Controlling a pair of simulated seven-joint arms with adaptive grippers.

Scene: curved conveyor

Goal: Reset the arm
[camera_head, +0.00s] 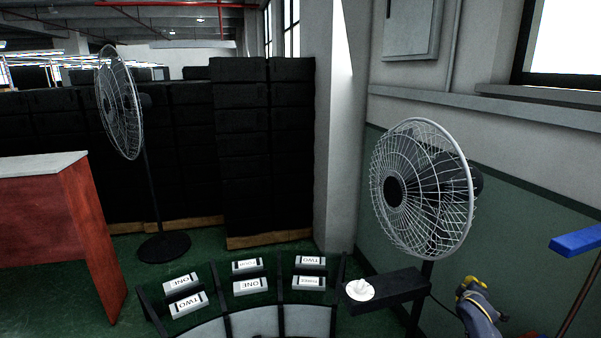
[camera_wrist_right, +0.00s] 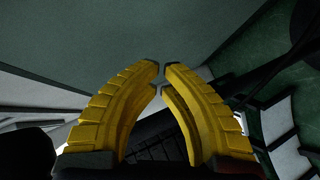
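My right gripper (camera_head: 468,287) is at the lower right in the head view, beside the black shelf and in front of the standing fan. In the right wrist view its yellow fingers (camera_wrist_right: 162,74) curve inward and their tips almost meet. Nothing is held between them. My left gripper is in neither view. The curved conveyor (camera_head: 268,322) is at the bottom middle of the head view. Several grey-white labelled boxes, such as one marked ONE (camera_head: 182,283) and one marked TWO (camera_head: 311,263), lie in its sections.
A black shelf (camera_head: 395,288) with a white round object (camera_head: 360,290) stands right of the conveyor. A standing fan (camera_head: 421,188) is behind my right gripper, and a blue-topped object (camera_head: 577,241) is to its right. A red table (camera_head: 50,215) and another fan (camera_head: 120,102) are at left.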

